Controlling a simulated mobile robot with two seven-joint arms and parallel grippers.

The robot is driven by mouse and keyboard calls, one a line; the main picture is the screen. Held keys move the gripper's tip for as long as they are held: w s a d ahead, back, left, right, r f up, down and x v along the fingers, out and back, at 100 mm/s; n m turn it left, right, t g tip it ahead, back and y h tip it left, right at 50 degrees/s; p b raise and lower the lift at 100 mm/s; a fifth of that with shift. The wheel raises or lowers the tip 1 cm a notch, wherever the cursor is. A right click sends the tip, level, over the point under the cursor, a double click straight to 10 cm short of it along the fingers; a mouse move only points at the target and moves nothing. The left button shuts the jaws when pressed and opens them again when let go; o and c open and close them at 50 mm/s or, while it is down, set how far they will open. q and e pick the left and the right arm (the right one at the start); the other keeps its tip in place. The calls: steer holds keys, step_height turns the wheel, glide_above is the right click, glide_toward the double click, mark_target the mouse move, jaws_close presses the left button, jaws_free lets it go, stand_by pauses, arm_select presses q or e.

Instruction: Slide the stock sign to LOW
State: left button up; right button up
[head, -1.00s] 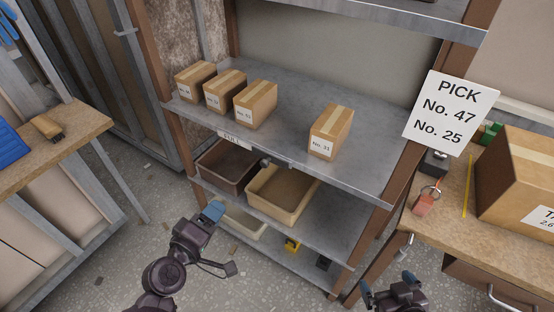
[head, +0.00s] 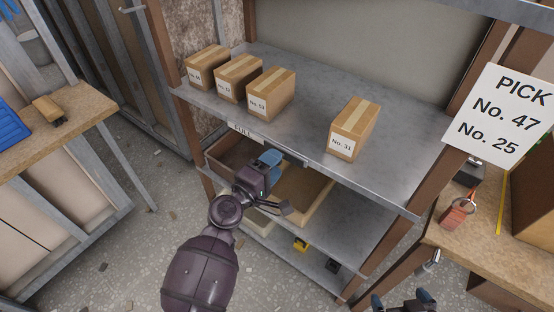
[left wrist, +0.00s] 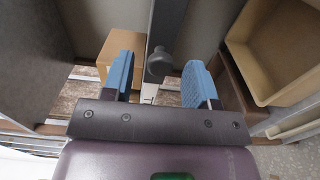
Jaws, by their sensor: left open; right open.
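The stock sign (head: 246,132) is a pale label on the front edge of the middle shelf, left of centre. It seems to read FULL; its right part is hidden behind or near my gripper. My left gripper (head: 270,158) is open just below that edge, with blue fingertips. In the left wrist view a grey round knob (left wrist: 159,63) on the shelf edge shows between the spread fingers of the left gripper (left wrist: 157,82), apart from both. My right gripper (head: 405,300) is open and empty at the bottom edge, only partly in view.
Several cartons (head: 270,94) stand on the shelf (head: 300,120), with one apart (head: 354,129). A tan bin (head: 308,190) and a brown bin (head: 228,160) sit below. A PICK notice (head: 502,115) is at right. A workbench (head: 60,125) is at left.

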arm_select(q)
steer(key=shift+x, duration=1)
steer(key=shift+a, duration=0.1)
jaws_close()
